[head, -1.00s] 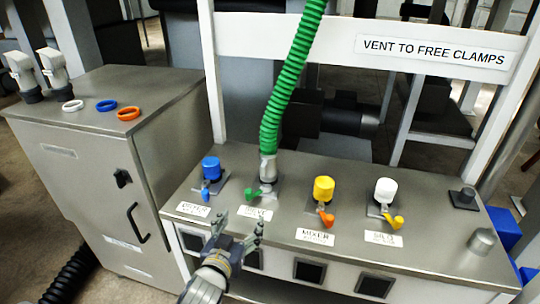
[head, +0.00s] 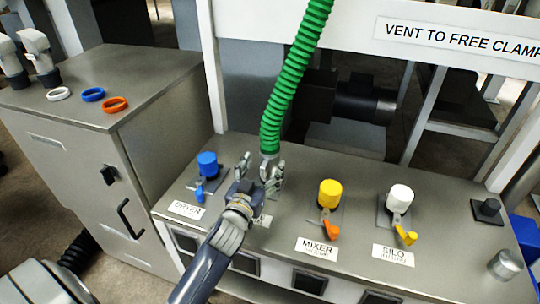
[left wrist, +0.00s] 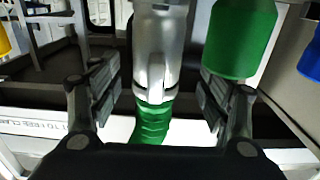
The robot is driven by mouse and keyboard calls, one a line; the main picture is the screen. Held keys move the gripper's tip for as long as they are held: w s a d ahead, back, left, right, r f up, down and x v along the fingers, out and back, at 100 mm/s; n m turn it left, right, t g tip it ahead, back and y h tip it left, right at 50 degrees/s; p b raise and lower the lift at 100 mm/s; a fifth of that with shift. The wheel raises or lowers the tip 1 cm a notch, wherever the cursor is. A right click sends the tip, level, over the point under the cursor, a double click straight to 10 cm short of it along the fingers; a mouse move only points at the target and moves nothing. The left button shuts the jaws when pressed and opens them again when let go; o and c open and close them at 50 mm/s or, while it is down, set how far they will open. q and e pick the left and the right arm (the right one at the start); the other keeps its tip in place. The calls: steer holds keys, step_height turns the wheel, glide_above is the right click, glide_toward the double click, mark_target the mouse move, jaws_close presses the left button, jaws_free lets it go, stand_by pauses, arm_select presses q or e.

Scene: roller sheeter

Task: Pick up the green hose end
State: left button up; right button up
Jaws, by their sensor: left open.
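The green ribbed hose (head: 292,85) hangs from above, and its lower end meets the bench top at the second station from the left. The silver end fitting (left wrist: 160,45) shows in the left wrist view, with the green hose (left wrist: 152,122) below it in that picture. My left gripper (head: 259,173) is open at the fitting, partly hiding it in the head view. In the left wrist view its fingers (left wrist: 158,95) stand on either side of the fitting, with gaps visible. A green cylindrical part (left wrist: 240,40) is close by the right finger. My right gripper is not in view.
Blue (head: 207,163), yellow (head: 329,193) and white (head: 400,198) capped ports with levers stand along the metal bench. A grey cabinet (head: 95,150) with three rings stands at left. A white frame (head: 345,38) with a sign rises behind.

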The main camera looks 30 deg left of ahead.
mark_target(271, 156)
arm_select(q)
steer(key=w, duration=0.4)
steer(key=shift+w+a+p, duration=0.2)
steer(key=shift+w+p, duration=0.15)
steer(key=shift+w, duration=0.05)
steer(key=shift+w+a+f, duration=0.1)
steer(key=shift+w, duration=0.25)
steer(key=c, duration=1.6)
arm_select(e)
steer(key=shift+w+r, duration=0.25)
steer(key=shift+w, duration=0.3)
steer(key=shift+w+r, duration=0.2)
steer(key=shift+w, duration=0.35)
